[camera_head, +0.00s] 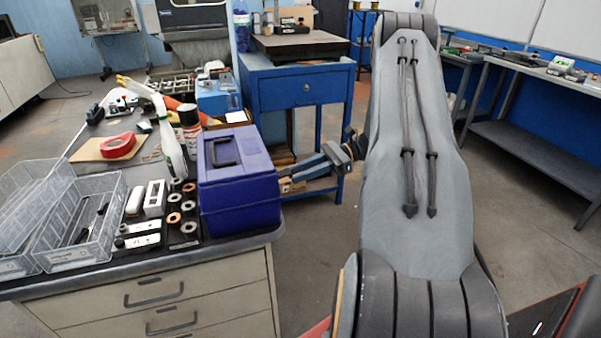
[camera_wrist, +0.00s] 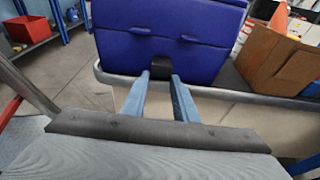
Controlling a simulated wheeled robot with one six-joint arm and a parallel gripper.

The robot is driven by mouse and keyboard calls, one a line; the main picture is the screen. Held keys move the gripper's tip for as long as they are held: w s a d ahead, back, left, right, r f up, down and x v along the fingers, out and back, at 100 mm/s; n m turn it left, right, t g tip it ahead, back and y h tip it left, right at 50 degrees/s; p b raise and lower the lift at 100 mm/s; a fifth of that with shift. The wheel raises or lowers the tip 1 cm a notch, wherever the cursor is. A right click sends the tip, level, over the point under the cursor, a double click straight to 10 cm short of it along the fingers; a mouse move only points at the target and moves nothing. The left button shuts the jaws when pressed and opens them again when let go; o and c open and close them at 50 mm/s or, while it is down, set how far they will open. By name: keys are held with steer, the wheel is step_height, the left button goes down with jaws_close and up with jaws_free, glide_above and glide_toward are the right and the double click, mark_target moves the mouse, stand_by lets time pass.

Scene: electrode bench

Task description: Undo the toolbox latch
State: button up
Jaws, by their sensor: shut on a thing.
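The blue-purple toolbox (camera_head: 238,185) stands at the right end of the bench with its lid down. A dark handle (camera_head: 220,152) lies on top. In the wrist view the toolbox (camera_wrist: 165,25) fills the upper middle. A dark latch (camera_wrist: 157,62) shows low on its front face, just ahead of my fingertips. My gripper (camera_wrist: 161,76) has its two blue-grey fingers around the latch, shut on it. In the body view my gripper (camera_head: 287,180) meets the toolbox's right side. The latch is hidden there.
Left of the toolbox, the bench (camera_head: 110,255) holds clear bins (camera_head: 75,215), a white spray bottle (camera_head: 170,140), a red tape roll (camera_head: 118,145) and several small rings. A brown cardboard box (camera_wrist: 280,62) is beside the toolbox in the wrist view. A blue table (camera_head: 305,90) stands behind.

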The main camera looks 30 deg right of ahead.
steer(key=shift+f, duration=0.2)
steer(key=o, duration=1.1)
steer(key=shift+c, duration=0.2)
steer(key=shift+r, duration=0.1)
steer(key=b+v, duration=0.2)
steer(key=v, duration=0.5)
steer(key=shift+d, duration=0.35)
steer(key=shift+s+r, duration=0.1)
steer(key=shift+s, duration=0.05)
